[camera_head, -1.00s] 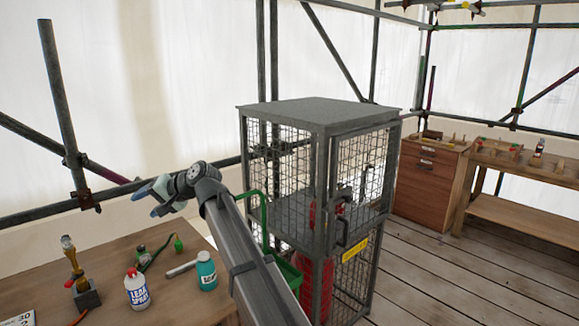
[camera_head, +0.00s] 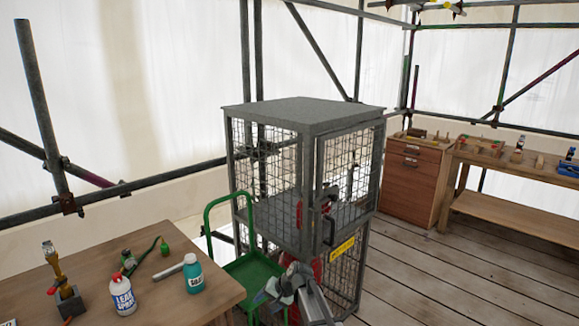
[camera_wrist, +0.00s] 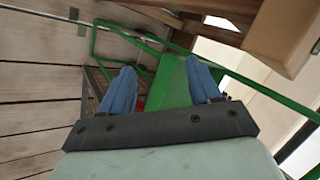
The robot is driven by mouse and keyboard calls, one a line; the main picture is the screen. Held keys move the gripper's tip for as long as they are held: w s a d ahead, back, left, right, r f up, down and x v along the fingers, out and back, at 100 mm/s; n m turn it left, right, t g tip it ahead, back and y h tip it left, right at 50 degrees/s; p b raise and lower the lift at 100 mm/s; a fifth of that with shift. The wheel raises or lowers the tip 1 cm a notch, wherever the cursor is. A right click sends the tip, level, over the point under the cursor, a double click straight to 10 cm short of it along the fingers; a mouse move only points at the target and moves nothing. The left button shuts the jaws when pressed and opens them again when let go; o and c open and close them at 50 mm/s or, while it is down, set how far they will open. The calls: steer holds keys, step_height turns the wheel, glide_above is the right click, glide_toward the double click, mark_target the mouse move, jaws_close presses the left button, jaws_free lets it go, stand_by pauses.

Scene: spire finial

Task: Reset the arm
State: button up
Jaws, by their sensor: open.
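My gripper (camera_wrist: 162,88) shows in the wrist view with its two blue fingers spread apart and nothing between them. Beyond the fingers are the green frame and green panel of a trolley (camera_wrist: 172,75). In the head view my arm is folded low at the bottom centre, in front of the cage and beside the green trolley (camera_head: 250,268). The fingertips are hard to make out there.
A grey mesh cage (camera_head: 305,115) with red cylinders stands centre. A wooden table (camera_head: 150,300) at left holds a leak spray bottle (camera_head: 122,296), a teal bottle (camera_head: 193,273) and a torch-like tool (camera_head: 62,280). A drawer cabinet (camera_head: 412,180) and workbench (camera_head: 500,200) stand right. Plank floor is clear at right.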

steer(key=s+d+f+g+h, duration=0.2)
steer(key=s+d+f, duration=0.5)
steer(key=s+f, duration=0.5)
steer(key=s+d+f+g+h, duration=0.2)
steer(key=s+d+f, duration=0.6)
steer(key=s+f, duration=0.4)
steer(key=s+d+f+g+h, duration=0.1)
steer(key=s+d+f, duration=0.1)
steer(key=s, duration=0.7)
steer(key=s+d+f+n+g, duration=0.1)
steer(key=s+d+f+g, duration=0.1)
steer(key=s, duration=0.8)
steer(key=s+d+f+n+g+h, duration=0.1)
steer(key=s+d+f+g, duration=0.1)
steer(key=s+d, duration=0.3)
steer(key=s+f, duration=0.1)
steer(key=s, duration=0.3)
steer(key=shift+s+d+f+h, duration=0.15)
steer(key=shift+s+d+h, duration=0.15)
steer(key=shift+s+d, duration=0.1)
